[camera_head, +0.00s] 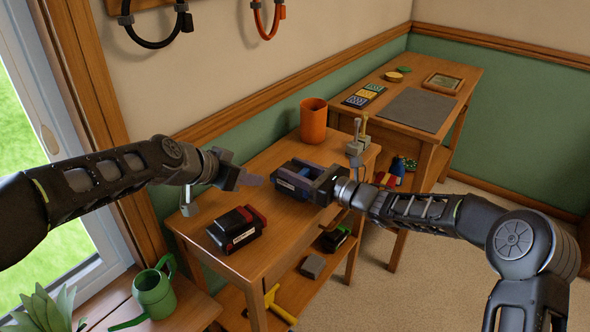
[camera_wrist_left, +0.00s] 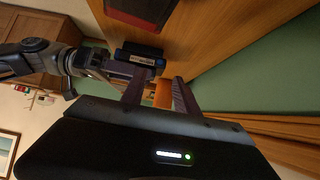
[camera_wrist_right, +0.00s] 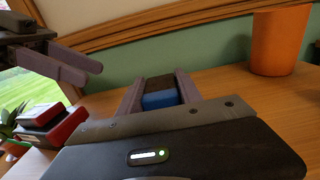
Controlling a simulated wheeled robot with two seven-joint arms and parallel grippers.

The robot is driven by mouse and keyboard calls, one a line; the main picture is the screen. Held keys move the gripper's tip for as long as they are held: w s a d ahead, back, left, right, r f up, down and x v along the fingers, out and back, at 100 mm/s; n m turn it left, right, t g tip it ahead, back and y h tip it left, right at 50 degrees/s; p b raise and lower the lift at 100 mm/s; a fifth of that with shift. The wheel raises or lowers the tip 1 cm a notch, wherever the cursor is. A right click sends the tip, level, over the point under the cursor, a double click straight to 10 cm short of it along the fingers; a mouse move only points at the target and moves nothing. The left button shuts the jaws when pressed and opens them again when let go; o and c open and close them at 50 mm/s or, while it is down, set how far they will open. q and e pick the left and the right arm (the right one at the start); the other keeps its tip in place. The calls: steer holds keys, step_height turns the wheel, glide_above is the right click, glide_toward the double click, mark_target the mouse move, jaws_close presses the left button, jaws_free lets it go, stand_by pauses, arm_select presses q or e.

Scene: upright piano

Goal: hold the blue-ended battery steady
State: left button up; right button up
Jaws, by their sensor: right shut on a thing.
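The blue-ended battery (camera_head: 292,183) lies on the wooden table, a dark block with a blue end. My right gripper (camera_head: 306,180) is shut on it from the right; in the right wrist view the blue end (camera_wrist_right: 161,101) sits between the two fingers. The battery also shows in the left wrist view (camera_wrist_left: 140,59). My left gripper (camera_head: 250,181) is in the air to the battery's left. Its fingers are apart with nothing between them. The left wrist view (camera_wrist_left: 160,97) shows the fingers spread, with the orange cup behind them.
A red-ended battery (camera_head: 238,229) lies on the table's near left part. An orange cup (camera_head: 313,120) stands at the back. A lower shelf holds a yellow tool (camera_head: 271,305) and a grey block (camera_head: 312,266). A second table (camera_head: 437,143) stands behind, and a green watering can (camera_head: 153,296) is at lower left.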

arm_select(q)
steer(key=shift+c, duration=0.6)
jaws_close()
stand_by(1.3)
